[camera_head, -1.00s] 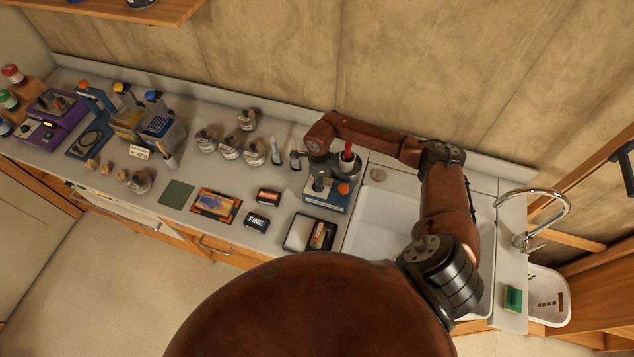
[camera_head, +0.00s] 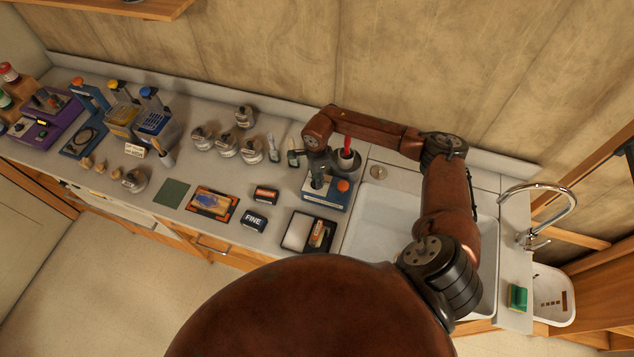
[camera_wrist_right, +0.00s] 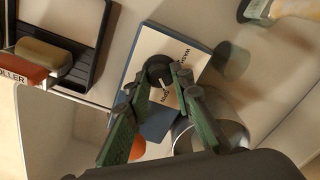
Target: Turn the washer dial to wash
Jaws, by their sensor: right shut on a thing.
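The washer (camera_head: 325,204) is a small blue box with a pale top plate, near the counter's right end beside the sink. The round black dial (camera_wrist_right: 158,68) has a white pointer mark, seen toward the lower label. My right gripper (camera_head: 316,180) reaches down onto the washer. In the wrist view its two green fingers (camera_wrist_right: 161,80) are shut on the dial, one on each side. My left gripper is not in view.
An orange button (camera_wrist_right: 137,148) sits on the washer near the fingers. A grey cup (camera_head: 346,160) with a red-handled tool stands close behind. A black-and-white tray (camera_head: 294,232) lies in front, and the sink (camera_head: 380,225) is to the right. Jars and boxes fill the counter leftward.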

